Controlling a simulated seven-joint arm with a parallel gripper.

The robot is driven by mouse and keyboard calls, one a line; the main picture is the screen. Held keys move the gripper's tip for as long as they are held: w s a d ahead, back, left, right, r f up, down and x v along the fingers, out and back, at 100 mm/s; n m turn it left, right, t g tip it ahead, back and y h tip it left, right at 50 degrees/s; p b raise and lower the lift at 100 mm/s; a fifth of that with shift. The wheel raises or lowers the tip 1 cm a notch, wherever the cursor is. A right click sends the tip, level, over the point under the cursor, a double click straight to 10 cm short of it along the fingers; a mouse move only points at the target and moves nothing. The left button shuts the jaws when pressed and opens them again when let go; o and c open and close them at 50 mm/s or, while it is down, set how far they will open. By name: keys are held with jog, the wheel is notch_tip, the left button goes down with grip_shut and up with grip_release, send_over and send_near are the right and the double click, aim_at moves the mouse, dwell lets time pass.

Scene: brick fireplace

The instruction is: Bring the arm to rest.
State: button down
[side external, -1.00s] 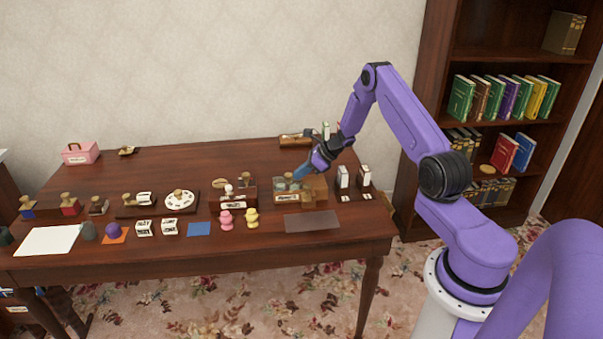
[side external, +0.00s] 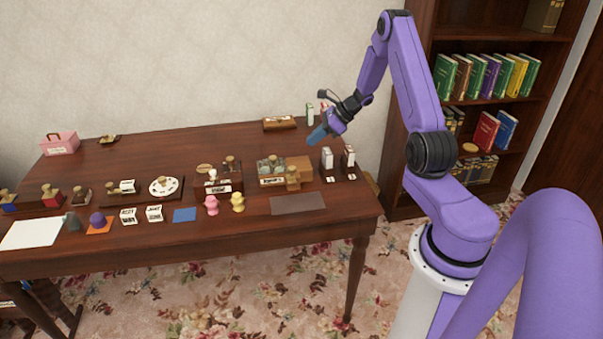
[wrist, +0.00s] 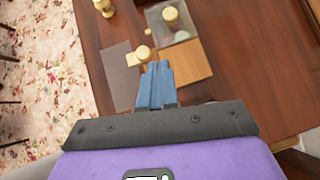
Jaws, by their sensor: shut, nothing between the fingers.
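My gripper (side external: 317,136) hangs in the air above the right rear part of the wooden table (side external: 180,147). Its blue fingers are shut together with nothing between them. In the wrist view the shut fingers (wrist: 155,86) point over the table, with a wooden-knobbed stamp (wrist: 143,54) and a light wooden panel (wrist: 183,66) beyond them. The gripper is apart from everything on the table.
A glass-topped box (side external: 271,168) and a stamp (side external: 292,178) stand below and left of my gripper. White upright boxes (side external: 327,158) stand just below it. A dark mat (side external: 297,204) lies at the front. The bookcase (side external: 480,30) stands right.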

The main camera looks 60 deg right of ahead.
jog(key=s+a+r+n+g, duration=0.25)
jog(key=a+n, duration=0.35)
jog(key=a, duration=0.3)
jog(key=s+a+r+n+g+y, duration=0.1)
jog(key=s+a+r+n+g, duration=0.15)
jog(key=a+n, duration=0.5)
jog(key=s+a+r+n+g, duration=0.2)
jog(key=a+r+n, duration=0.2)
jog(key=a, duration=0.7)
jog(key=s+a+r+n+g+h, duration=0.1)
jog(key=s+a+r+n, duration=0.1)
jog(key=s+a+n, duration=0.3)
jog(key=s+a+r+n+g+h, duration=0.1)
jog(key=s+a+n+h, duration=0.15)
jog(key=s+n, duration=0.4)
jog(key=s+d+r+n+t+h, duration=0.1)
jog(key=s+r+n+h, duration=0.1)
jog(key=s+n, duration=1)
jog(key=shift+s+d+n+t, duration=0.3)
jog(key=shift+s+t, duration=0.1)
jog(key=shift+s, duration=0.1)
jog(key=shift+r, duration=0.1)
jog(key=c, duration=1.8)
grip_release()
